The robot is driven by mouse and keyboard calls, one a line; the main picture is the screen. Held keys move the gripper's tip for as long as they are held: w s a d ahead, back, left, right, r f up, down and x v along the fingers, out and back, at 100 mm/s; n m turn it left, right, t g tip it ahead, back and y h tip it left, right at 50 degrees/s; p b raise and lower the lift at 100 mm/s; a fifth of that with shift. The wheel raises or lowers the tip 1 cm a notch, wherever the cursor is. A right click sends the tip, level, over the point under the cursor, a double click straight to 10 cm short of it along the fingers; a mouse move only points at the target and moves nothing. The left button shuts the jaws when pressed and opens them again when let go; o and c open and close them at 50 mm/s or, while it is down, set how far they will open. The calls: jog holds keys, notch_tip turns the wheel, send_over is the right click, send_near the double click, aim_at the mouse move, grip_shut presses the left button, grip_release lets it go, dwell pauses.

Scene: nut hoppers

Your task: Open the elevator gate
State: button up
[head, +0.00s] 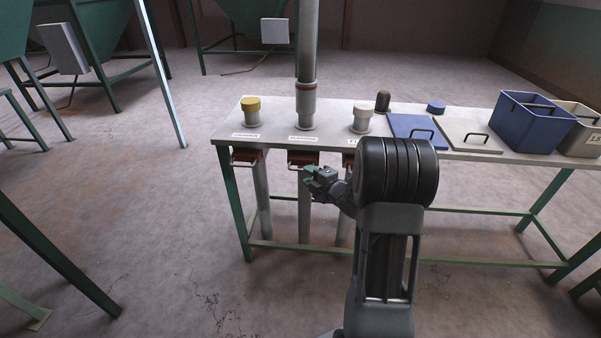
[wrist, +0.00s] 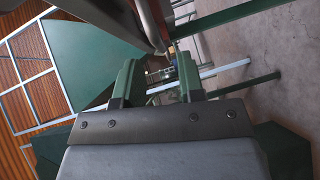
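Under the front edge of the workbench are several reddish-brown slide gates, including a left one (head: 246,156) and a middle one (head: 303,157). The middle gate sits below the tall grey pipe (head: 307,70), and its label is too small to read surely. My gripper (head: 310,174) has green fingers and is just below and in front of the middle gate; I cannot tell if it touches it. In the wrist view my gripper (wrist: 157,62) has its fingers apart with nothing seen between them. My arm hides most of the right gate.
On the workbench (head: 279,122) stand a yellow-capped stub (head: 251,109), a beige-capped stub (head: 362,118), a blue lid (head: 410,126), a pale lid (head: 468,137) and a blue bin (head: 531,123). Green bench legs (head: 234,205) flank the space below. The floor in front is clear.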

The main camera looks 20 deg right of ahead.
aim_at(300, 170)
jog(key=shift+x, duration=2.55)
jog(key=shift+c, duration=0.4)
grip_shut()
jog(key=shift+b, duration=0.35)
